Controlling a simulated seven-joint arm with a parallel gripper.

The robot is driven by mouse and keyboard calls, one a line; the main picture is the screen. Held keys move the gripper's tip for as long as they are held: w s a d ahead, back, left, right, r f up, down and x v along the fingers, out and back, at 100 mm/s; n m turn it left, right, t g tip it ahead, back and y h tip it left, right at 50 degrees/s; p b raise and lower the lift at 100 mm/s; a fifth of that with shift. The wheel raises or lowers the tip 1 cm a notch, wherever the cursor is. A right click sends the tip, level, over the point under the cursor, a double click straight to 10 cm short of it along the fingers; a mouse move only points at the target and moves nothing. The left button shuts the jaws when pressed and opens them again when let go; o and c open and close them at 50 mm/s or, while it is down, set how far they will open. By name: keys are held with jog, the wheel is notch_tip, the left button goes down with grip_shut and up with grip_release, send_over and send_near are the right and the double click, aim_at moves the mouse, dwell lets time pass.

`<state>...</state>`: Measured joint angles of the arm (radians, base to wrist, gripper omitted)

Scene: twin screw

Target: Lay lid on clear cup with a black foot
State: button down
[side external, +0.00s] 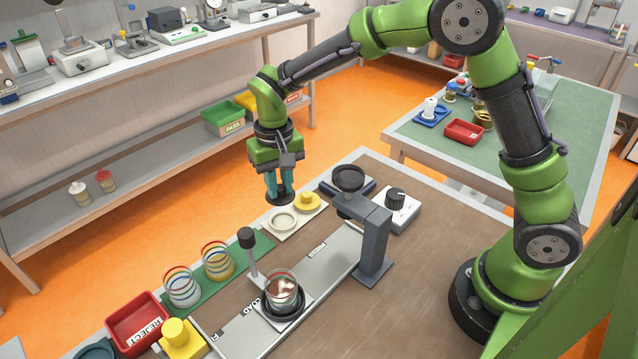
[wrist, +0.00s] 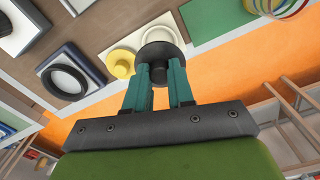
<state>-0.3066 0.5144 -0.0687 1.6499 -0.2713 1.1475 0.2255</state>
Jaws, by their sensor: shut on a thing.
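My gripper (side external: 279,192) is shut on a dark round lid (side external: 280,200), holding it in the air above the far end of the bench. In the wrist view the gripper (wrist: 159,72) has its teal fingers on the lid's knob, with the dark disc (wrist: 163,34) beyond them. The clear cup with a black foot (side external: 284,289) stands upright on a pale square plate, well nearer the camera than the lid. Its top looks open, and something reddish-brown shows in it.
Two clear cups with coloured bands (side external: 182,287) stand on a green strip. A grey stand (side external: 374,245) and a short black-topped post (side external: 249,255) rise near the cup. A red reject bin (side external: 137,318) is front left.

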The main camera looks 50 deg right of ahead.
aim_at(280, 187)
notch_tip(280, 187, up, 11)
jog(key=s+a+n, duration=0.5)
jog(key=s+a, duration=0.9)
jog(key=s, duration=0.1)
notch_tip(280, 187, down, 10)
jog(key=shift+w+d+r, duration=0.15)
jog(key=shift+w+r, duration=0.05)
jog(key=shift+f, duration=0.8)
dwell(1.4)
dwell(0.5)
jog(key=c, duration=0.9)
grip_release()
jog(key=shift+o, duration=0.4)
jog(key=o, duration=0.5)
